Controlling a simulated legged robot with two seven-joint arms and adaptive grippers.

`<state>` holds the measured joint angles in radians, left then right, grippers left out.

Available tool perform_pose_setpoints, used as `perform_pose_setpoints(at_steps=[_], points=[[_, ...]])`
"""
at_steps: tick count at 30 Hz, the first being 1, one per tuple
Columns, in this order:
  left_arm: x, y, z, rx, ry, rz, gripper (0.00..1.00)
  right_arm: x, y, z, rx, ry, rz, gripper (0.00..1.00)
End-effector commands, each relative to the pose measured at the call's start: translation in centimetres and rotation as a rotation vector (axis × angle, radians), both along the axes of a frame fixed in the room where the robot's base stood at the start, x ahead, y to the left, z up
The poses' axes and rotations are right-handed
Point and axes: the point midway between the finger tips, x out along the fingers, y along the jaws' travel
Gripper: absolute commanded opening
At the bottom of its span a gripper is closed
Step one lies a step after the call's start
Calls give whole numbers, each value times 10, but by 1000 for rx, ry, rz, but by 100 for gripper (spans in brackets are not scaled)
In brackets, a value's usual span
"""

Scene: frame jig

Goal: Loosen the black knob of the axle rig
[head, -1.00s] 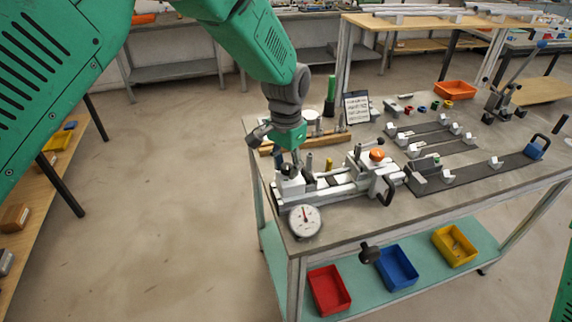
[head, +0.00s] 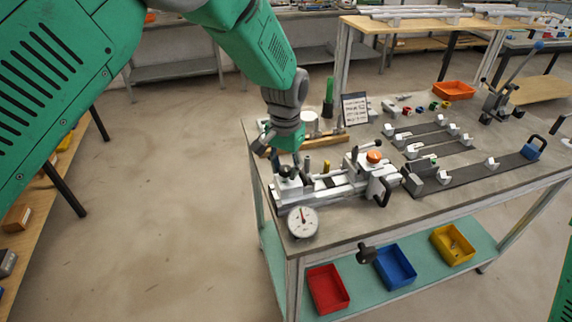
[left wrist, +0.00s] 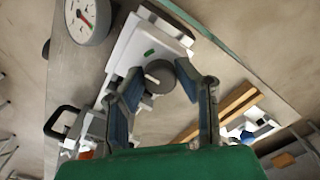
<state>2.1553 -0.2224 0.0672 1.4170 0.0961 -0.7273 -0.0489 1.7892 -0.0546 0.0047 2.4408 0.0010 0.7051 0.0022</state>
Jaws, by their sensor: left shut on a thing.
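The axle rig (head: 335,187) is a white and grey assembly along the near left of the grey bench. Its black knob (head: 286,171) sits on the white block at the rig's left end. My left gripper (head: 289,163) comes down from above onto this knob. In the left wrist view the round dark knob (left wrist: 160,75) lies between the two fingertips (left wrist: 161,78), with the white block (left wrist: 140,50) behind it. The fingers are shut on the knob. My right gripper is out of view.
A dial gauge (head: 302,222) stands close by at the bench's near left corner. An orange-topped part (head: 374,157) and black handle (head: 384,191) are on the rig's right. A wooden bar (head: 320,142) lies behind. Another dark knob (head: 367,254) shows at the bench's front.

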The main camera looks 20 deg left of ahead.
Motion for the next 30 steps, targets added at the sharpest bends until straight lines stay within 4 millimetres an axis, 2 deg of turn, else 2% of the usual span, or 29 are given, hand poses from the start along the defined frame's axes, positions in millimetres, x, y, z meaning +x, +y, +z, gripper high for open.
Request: perform_pose_setpoints(at_steps=[1, 12, 30], points=[[7, 0, 9, -2, -21, 44, 0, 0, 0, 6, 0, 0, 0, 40], [7, 0, 9, -3, -23, 395, 0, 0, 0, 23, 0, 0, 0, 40], [8, 0, 8, -6, -24, 965, 0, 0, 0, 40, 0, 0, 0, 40]])
